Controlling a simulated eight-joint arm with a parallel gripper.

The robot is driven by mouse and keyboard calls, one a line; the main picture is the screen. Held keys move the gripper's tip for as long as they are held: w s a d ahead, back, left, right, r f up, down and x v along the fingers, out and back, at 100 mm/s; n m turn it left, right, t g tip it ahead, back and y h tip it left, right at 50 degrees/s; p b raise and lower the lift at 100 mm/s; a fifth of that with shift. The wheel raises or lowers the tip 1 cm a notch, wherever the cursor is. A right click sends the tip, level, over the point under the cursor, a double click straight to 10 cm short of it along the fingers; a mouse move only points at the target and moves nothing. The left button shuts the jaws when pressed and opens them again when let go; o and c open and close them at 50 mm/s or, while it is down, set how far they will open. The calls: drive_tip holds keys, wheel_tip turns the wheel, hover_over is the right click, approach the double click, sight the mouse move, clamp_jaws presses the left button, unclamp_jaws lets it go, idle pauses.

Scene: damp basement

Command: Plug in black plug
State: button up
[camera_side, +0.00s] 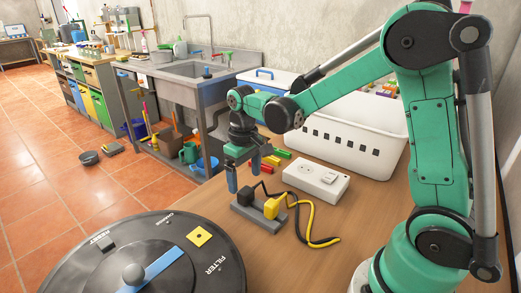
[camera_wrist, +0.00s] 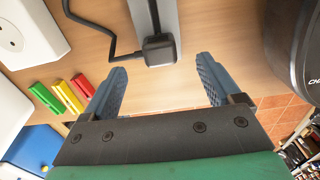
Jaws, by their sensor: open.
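The black plug (camera_side: 249,195) rests on a grey holder (camera_side: 262,222) on the wooden table, beside a yellow plug (camera_side: 273,206). In the wrist view the black plug (camera_wrist: 158,50) lies just beyond my fingertips, roughly centred between them, with its black cord running up and left. My gripper (camera_side: 243,187) is open and empty, pointing down just above and behind the holder; its two blue fingers also show in the wrist view (camera_wrist: 160,66). A white socket box (camera_side: 316,180) stands right of the holder, partly visible in the wrist view (camera_wrist: 25,30). The plug's prongs are hidden.
A round dark filter lid (camera_side: 150,255) fills the front left. A white basket (camera_side: 350,138) stands behind the socket box. Red, yellow and green blocks (camera_wrist: 62,92) lie near my gripper. The black and yellow cords (camera_side: 308,230) curl on the table right of the holder.

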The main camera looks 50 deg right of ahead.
sight(246, 190)
drive_tip(key=shift+f, duration=2.4)
clamp_jaws()
